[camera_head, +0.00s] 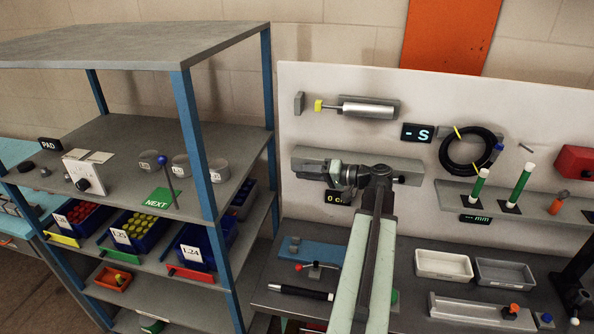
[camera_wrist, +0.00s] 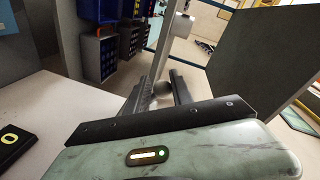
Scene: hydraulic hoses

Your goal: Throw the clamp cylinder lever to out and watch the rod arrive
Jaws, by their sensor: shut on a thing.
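A silver cylinder (camera_head: 367,109) is mounted on the upper part of the white board. Its thin rod points left and ends in a yellow tip (camera_head: 319,106), apart from a small grey block (camera_head: 299,103) at its left. My gripper (camera_head: 338,171) is in front of a grey bar (camera_head: 400,164) below the cylinder and covers part of it. In the wrist view my gripper (camera_wrist: 161,88) is shut on a grey rounded piece (camera_wrist: 162,89). I cannot tell for sure whether this is the clamp lever; no lever markings are readable.
A display (camera_head: 417,133) reads "-S" beside the cylinder. A coiled black hose (camera_head: 470,152) hangs at the right. Two trays (camera_head: 443,265) stand on the bench. A shelf rack with blue posts (camera_head: 195,146) and bins stands at the left.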

